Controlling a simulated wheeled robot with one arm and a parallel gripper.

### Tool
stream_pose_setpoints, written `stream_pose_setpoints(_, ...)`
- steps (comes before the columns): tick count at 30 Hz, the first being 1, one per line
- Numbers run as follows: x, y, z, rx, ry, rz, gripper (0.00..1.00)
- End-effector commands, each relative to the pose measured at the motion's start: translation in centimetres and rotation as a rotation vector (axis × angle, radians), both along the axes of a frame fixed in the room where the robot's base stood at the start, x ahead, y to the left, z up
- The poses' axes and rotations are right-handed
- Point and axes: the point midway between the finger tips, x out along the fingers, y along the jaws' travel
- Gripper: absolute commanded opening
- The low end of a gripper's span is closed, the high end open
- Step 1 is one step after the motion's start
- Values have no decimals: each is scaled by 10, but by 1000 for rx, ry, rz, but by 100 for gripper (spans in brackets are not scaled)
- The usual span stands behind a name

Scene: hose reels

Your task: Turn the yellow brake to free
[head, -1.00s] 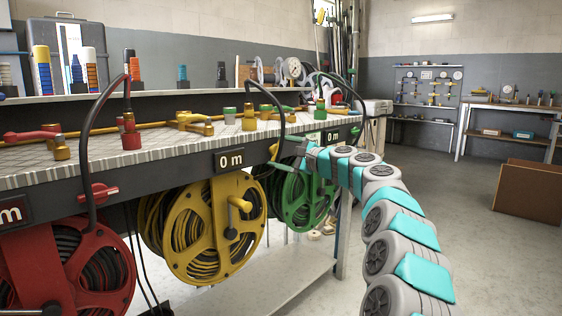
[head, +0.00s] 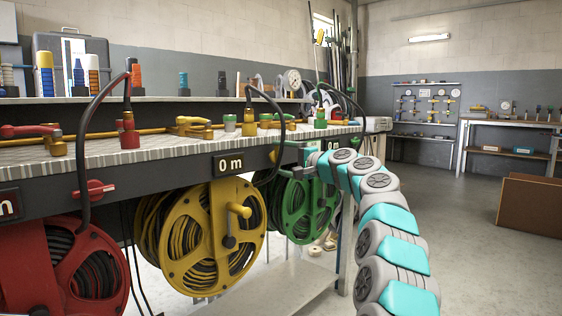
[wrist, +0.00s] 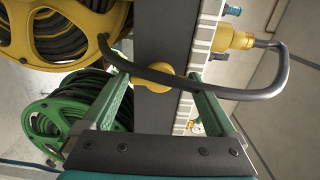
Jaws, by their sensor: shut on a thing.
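The yellow brake (head: 274,154) sits on the dark front rail, right of the "0 m" display, above and right of the yellow hose reel (head: 217,262). It also shows in the wrist view (wrist: 156,84) as a yellow knob between my green fingers. I cannot read any free or locked marking.
The dark yellow-circuit hose (wrist: 283,72) loops close by my fingers. Brass valves line the bench top. The floor to the right is open.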

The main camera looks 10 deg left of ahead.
Motion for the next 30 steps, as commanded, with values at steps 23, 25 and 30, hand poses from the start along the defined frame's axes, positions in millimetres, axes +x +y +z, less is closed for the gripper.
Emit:
stream_pose_setpoints(23,-1,-1,-1,-3,-3,1,100)
stream_pose_setpoints(25,-3,-4,0,-3,-3,0,100)
stream_pose_setpoints(30,-12,-16,1,1,-2,0,100)
